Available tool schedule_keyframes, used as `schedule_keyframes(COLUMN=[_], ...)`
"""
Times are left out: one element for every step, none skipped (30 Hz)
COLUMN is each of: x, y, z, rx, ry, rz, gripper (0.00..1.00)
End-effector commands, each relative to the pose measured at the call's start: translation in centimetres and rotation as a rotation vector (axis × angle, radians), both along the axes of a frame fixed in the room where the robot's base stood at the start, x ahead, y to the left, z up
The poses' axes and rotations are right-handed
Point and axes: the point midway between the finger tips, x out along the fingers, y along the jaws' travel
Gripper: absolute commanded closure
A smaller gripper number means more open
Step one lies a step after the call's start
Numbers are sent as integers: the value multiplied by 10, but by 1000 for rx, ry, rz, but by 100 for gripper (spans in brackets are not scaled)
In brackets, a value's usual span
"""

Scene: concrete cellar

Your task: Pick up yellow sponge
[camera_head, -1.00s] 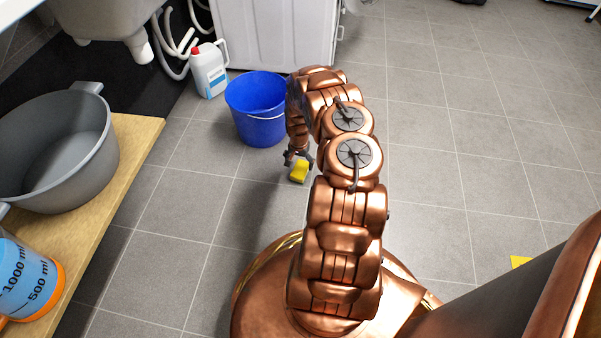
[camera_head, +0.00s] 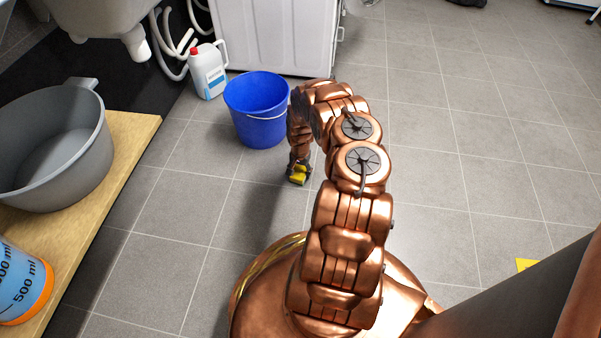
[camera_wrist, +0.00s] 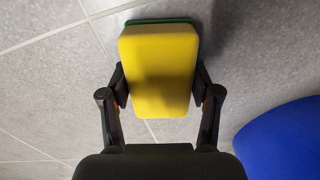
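The yellow sponge (camera_head: 298,178) is at or just above the tiled floor, below the end of my bent arm in the head view. In the wrist view the sponge (camera_wrist: 158,70) fills the space between my fingers, with its yellow side toward the camera and a green layer at its far edge. My gripper (camera_head: 299,170) has one dark finger on each side of the sponge, and both appear to touch it. The gripper also shows in the wrist view (camera_wrist: 160,88). Whether the sponge is clear of the floor I cannot tell.
A blue bucket (camera_head: 257,112) stands close behind my gripper. A white canister (camera_head: 209,72) and a white appliance (camera_head: 275,35) are farther back. A wooden board (camera_head: 138,135) bears a grey pot (camera_head: 50,150) at left. The floor at right is largely clear.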

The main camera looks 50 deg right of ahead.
Motion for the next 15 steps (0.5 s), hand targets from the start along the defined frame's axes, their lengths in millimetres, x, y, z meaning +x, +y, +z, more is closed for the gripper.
schedule_keyframes(x=[0, 0, 0, 0, 0, 0, 0, 0, 0, 0, 0, 0, 0, 0, 0], y=[0, 0, 0, 0, 0, 0, 0, 0, 0, 0, 0, 0, 0, 0, 0], z=[0, 0, 0, 0, 0, 0, 0, 0, 0, 0, 0, 1, 2, 4, 7], rx=[0, 0, 0, 0, 0, 0, 0, 0, 0, 1, 1, 1, 1, 1, 0], ry=[0, 0, 0, 0, 0, 0, 0, 0, 0, 0, 0, 0, 0, 1, 1], rz=[0, 0, 0, 0, 0, 0, 0, 0, 0, 0, 0, 0, 0, 1, 1], gripper=[50, 53, 57, 60, 62, 62, 62, 62, 62, 62, 62, 62, 62, 62, 62])
